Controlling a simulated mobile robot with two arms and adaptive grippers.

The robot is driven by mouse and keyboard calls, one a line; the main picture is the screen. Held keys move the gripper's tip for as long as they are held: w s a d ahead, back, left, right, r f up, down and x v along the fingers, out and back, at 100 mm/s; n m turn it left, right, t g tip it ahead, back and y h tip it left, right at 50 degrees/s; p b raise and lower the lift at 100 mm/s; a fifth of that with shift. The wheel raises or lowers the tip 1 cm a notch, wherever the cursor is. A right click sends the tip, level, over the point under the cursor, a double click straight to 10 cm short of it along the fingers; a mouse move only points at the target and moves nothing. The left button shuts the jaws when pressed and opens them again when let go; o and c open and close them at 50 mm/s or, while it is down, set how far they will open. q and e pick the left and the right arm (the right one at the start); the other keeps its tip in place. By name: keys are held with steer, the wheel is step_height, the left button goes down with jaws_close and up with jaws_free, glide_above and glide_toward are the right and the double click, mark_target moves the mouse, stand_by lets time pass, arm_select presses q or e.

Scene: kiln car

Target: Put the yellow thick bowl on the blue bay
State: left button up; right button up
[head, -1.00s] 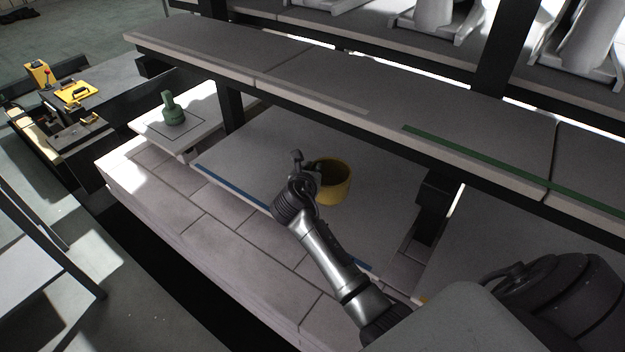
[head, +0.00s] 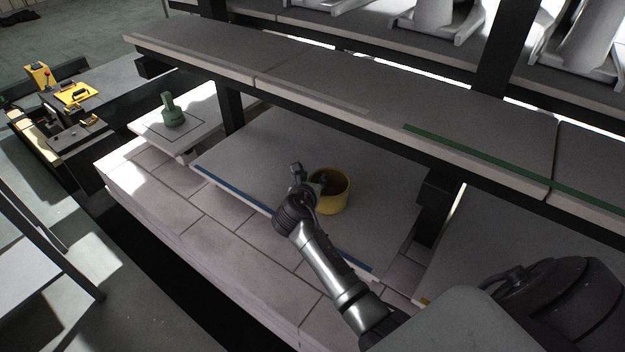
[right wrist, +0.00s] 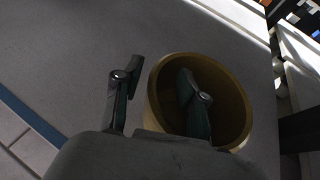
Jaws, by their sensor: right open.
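The yellow thick bowl (head: 338,204) sits upright on the grey board with the blue front stripe (head: 240,190), the blue bay, behind that stripe. My right gripper (head: 308,176) is open at the left side of the bowl's rim. In the right wrist view, one finger of the gripper (right wrist: 160,75) is inside the bowl (right wrist: 236,88) and the other is outside its wall, with a gap visible. The base of the bowl is hidden in the wrist view. My left gripper is not in view.
A grey upper shelf with a green stripe (head: 470,151) runs above and behind the bowl. Dark posts (head: 432,205) stand at the bay's right. A green object (head: 172,112) stands on a white board at the left. The bay left of the bowl is clear.

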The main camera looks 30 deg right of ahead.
steer(key=p+v, duration=0.1)
steer(key=v, duration=1.1)
steer(key=shift+r, duration=0.1)
